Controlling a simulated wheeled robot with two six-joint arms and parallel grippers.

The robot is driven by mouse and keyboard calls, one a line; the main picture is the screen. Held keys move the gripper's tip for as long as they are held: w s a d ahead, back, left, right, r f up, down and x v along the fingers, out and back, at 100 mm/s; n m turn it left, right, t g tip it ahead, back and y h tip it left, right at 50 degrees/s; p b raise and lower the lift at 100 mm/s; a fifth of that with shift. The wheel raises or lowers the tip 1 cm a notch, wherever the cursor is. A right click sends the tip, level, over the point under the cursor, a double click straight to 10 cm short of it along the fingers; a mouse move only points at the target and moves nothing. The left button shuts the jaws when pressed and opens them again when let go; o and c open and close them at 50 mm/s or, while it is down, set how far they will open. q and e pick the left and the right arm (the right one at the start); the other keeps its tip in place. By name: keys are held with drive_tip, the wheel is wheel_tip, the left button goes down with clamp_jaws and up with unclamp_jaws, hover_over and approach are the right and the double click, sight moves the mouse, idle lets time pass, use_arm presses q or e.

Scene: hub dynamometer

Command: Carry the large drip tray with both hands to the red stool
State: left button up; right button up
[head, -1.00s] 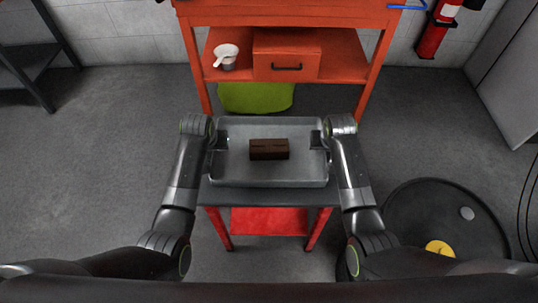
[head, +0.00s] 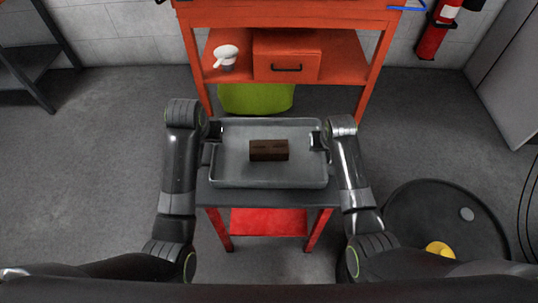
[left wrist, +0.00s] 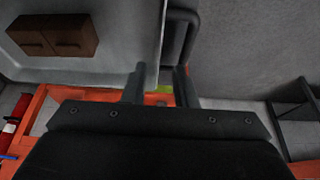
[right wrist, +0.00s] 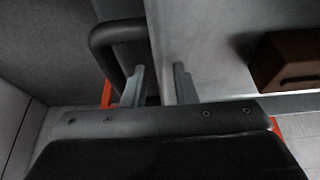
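The large grey drip tray (head: 270,178) rests on the dark top (head: 265,195) of the red stool (head: 222,228) in the head view. A dark brown block (head: 269,150) lies inside it. My left gripper (head: 214,132) is at the tray's left side. In the left wrist view its fingers (left wrist: 160,85) stand apart, on either side of the tray wall, near a dark handle (left wrist: 181,35). My right gripper (head: 321,140) is at the tray's right side. In the right wrist view its fingers (right wrist: 158,85) are also apart around the wall, near the other handle (right wrist: 108,45).
Behind the stool stands an orange workbench (head: 285,18) with a toolbox (head: 286,57) and a white cup-like item (head: 225,56) on its shelf. A green container (head: 256,98) is beneath. A black round drum (head: 410,215) stands at right.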

drive_tip(key=shift+r, duration=0.1)
use_arm(q)
drive_tip(key=v, duration=0.2)
drive_tip(key=shift+s+r, duration=0.15)
drive_tip(key=shift+r, duration=0.15)
use_arm(e)
drive_tip(key=v, duration=1.1)
drive_tip(key=shift+s+r, duration=0.25)
drive_tip(key=shift+r, duration=0.1)
drive_tip(key=shift+s+f, duration=0.1)
